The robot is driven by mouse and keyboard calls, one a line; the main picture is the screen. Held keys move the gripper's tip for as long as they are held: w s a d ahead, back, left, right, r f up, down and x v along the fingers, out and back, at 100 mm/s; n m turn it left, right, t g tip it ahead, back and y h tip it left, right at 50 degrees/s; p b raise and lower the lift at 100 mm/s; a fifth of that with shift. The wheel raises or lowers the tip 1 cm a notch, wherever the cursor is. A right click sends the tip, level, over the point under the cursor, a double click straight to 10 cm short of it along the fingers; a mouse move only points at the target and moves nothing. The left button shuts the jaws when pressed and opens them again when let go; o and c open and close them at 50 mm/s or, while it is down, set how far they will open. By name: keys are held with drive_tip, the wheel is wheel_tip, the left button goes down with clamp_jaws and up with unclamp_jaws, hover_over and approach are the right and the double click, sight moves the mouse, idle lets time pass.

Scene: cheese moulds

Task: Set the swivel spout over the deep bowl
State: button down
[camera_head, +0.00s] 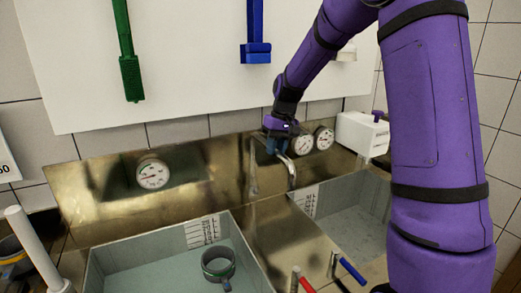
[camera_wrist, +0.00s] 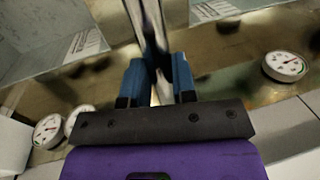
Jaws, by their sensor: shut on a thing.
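My gripper (camera_head: 275,146) is in front of the brass back panel, with its blue fingers closed around the metal swivel spout (camera_head: 289,170). In the wrist view the fingers (camera_wrist: 158,78) stand on either side of the shiny spout (camera_wrist: 148,30). The spout's end points down, near the divider between the two bowls and the right bowl's back left corner. The left bowl (camera_head: 160,232) and the right bowl (camera_head: 380,190) each have a white scale inside. I cannot tell from the frames which is deeper. My arm hides part of the right bowl.
Dial gauges (camera_head: 152,173) are on the back panel. Red (camera_head: 304,283) and blue (camera_head: 352,271) handles stand at the front. Green (camera_head: 131,75) and blue (camera_head: 255,50) brushes hang above.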

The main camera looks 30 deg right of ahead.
drive_tip(key=w+d+n, duration=0.3)
drive_tip(key=d+n, duration=0.2)
drive_tip(key=d, duration=0.2)
drive_tip(key=w+d+n+g, duration=0.1)
drive_tip(key=w+d+n, duration=0.2)
drive_tip(key=d+n, duration=0.2)
drive_tip(key=shift+w+d+g+h, duration=0.3)
drive_tip(key=shift+w+d+h, duration=0.1)
drive_tip(key=shift+d, duration=0.5)
drive_tip(key=c, duration=0.9)
unclamp_jaws()
drive_tip(key=shift+c, duration=0.2)
wheel_tip(320, 180, up, 7)
drive_tip(key=w, duration=0.1)
drive_tip(key=shift+d+r, duration=0.2)
drive_tip(key=shift+d, duration=0.25)
